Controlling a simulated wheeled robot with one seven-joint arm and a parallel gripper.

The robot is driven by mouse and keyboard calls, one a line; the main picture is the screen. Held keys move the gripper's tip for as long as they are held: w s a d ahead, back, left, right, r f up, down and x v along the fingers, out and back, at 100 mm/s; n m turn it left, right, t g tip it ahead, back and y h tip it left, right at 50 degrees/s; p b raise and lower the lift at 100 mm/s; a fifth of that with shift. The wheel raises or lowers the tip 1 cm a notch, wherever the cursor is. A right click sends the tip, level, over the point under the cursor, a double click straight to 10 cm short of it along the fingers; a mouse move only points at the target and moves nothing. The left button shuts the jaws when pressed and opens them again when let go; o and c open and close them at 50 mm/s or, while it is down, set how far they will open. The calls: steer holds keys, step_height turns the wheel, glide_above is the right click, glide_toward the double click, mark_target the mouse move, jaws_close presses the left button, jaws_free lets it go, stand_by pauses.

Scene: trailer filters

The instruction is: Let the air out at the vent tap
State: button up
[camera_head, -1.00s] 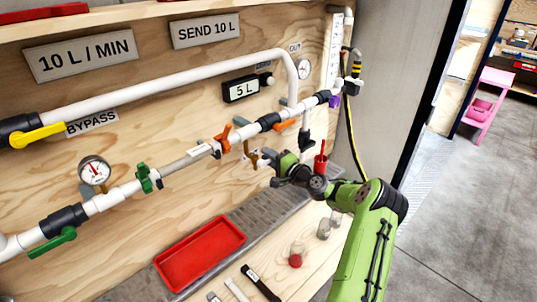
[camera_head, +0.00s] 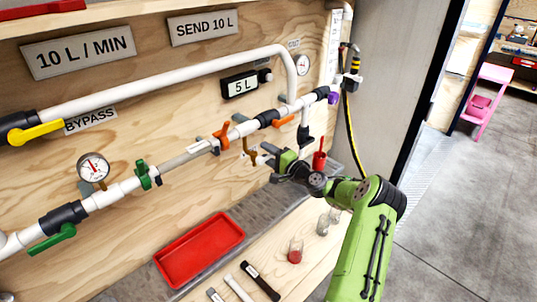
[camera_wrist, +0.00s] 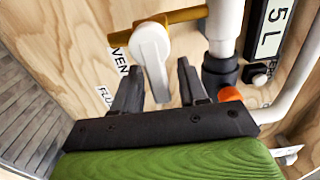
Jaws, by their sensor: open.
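The vent tap (camera_wrist: 151,50) has a white lever on a brass stem, beside a partly hidden label that reads "VEN". In the head view its brass stem (camera_head: 247,147) hangs below the white pipe run. My gripper (camera_wrist: 158,78) is open, and the lower end of the white lever lies between its two fingertips. I cannot tell whether either finger touches it. In the head view my gripper (camera_head: 267,157) is close in front of the panel at the tap, and the lever is hard to make out there.
An orange handle (camera_head: 221,135) and a green handle (camera_head: 142,174) sit on the pipe left of the tap. A pressure gauge (camera_head: 93,167) stands further left. A red-handled item (camera_head: 319,159) is right of my gripper.

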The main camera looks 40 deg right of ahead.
steer(key=s+d, duration=0.2)
steer(key=s, duration=1.3)
steer(key=shift+s, duration=0.3)
steer(key=shift+d, duration=0.1)
steer(key=w+a+r+n+g+y, duration=0.15)
steer(key=a+n+g, duration=0.4)
steer(key=a, duration=0.55)
steer(key=a+r+n+g+y, duration=0.2)
steer(key=a+n+g, duration=0.35)
steer(key=a, duration=0.55)
steer(key=s+a+r+n+h, duration=0.2)
steer(key=s+a+r+h, duration=0.1)
steer(key=s, duration=0.8)
steer(key=s+a+r+n+g+h+p, duration=0.1)
steer(key=s+a+r+n+h, duration=0.2)
steer(key=s, duration=0.9)
steer(key=a+r, duration=0.3)
steer(key=shift+s+a, duration=0.15)
steer(key=shift+s, duration=0.15)
